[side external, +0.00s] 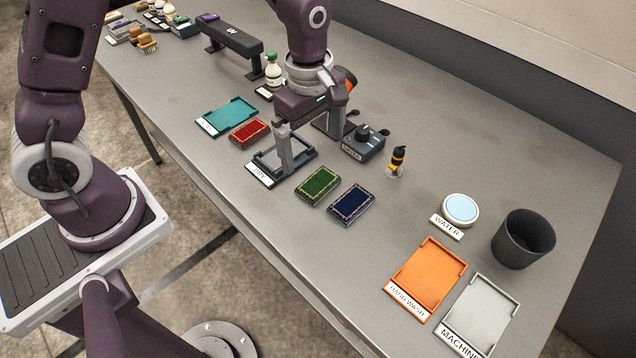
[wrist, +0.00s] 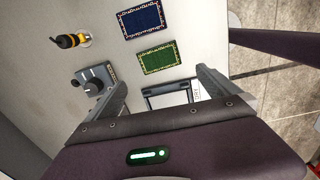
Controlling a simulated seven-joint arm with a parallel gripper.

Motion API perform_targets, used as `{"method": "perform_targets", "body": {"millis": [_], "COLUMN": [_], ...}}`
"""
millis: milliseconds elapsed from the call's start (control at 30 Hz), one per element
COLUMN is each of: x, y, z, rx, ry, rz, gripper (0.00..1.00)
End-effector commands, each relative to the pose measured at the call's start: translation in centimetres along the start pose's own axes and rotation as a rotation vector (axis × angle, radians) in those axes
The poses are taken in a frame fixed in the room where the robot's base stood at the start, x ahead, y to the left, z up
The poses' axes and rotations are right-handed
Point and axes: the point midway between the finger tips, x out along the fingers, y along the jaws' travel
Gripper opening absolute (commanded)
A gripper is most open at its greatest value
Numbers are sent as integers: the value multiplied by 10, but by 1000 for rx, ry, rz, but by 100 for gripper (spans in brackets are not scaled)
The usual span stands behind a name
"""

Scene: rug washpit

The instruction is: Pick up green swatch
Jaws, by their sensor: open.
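The green swatch (side external: 318,187) is a small flat patterned rug piece with a pale border, lying on the grey table between the small grey tray and the blue swatch (side external: 351,204). It also shows in the wrist view (wrist: 160,59), whole, just beyond my fingertips. My gripper (side external: 310,146) is open and empty, above the small grey tray (side external: 266,161), up and left of the green swatch. In the wrist view my two fingers (wrist: 160,82) stand wide apart, with part of the tray between them.
A red swatch (side external: 250,132) and a teal tray (side external: 230,116) lie to the left. A dark knobbed device (side external: 362,147) and a yellow-black tool (side external: 397,159) stand behind the swatches. Orange (side external: 428,276) and light grey (side external: 482,309) trays, a water dish (side external: 460,208) and a dark bin (side external: 523,240) stand right.

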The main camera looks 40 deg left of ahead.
Motion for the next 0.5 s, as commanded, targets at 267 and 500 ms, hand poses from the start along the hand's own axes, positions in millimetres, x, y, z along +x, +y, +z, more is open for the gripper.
{"method": "perform_targets", "body": {"millis": [267, 500], "x": [46, 88], "y": [1, 0], "z": [2, 1], "rx": [-107, -104], "ry": [10, 9], "rz": [-34, -34], "gripper": [100, 100]}}
